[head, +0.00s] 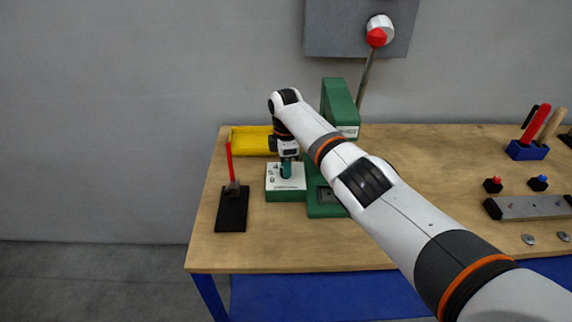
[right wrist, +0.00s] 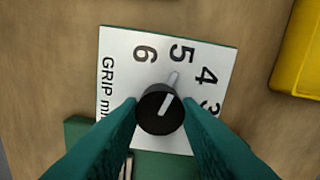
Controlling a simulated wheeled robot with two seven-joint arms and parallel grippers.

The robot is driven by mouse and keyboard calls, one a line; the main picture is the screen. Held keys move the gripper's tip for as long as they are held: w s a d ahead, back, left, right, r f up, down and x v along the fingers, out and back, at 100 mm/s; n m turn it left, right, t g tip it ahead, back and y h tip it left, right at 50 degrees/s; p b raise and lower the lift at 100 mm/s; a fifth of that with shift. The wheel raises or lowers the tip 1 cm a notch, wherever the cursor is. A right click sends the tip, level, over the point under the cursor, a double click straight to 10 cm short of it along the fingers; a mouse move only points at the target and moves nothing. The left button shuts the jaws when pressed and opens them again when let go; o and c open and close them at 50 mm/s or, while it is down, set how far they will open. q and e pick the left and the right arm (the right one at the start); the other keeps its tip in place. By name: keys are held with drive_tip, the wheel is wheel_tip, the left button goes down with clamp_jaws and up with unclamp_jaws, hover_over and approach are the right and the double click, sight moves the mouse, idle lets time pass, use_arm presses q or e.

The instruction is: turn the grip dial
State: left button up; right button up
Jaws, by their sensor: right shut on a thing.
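The grip dial is a black round knob (right wrist: 160,110) with a white line, on a white plate (right wrist: 118,60) marked "GRIP" and numerals including 3, 4, 5 and 6. Its pointer aims near the 5 in the right wrist view. In the head view the plate (head: 296,184) tops a small green box at the left of the bench; the knob is hidden there by my gripper. My right gripper (head: 287,168) points down over it, and its green fingers (right wrist: 160,118) are shut on the knob, one at each side. My left gripper is not in view.
A green press (head: 340,100) with a red-knobbed lever stands right behind my right arm. A yellow bin (head: 245,141) is behind the dial box. Open wooden bench lies in front.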

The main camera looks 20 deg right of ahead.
drive_tip(key=shift+n, duration=0.6)
drive_tip(key=o, duration=1)
drive_tip(key=shift+c, duration=0.2)
wheel_tip(320, 180, up, 12)
drive_tip(key=b, duration=0.2)
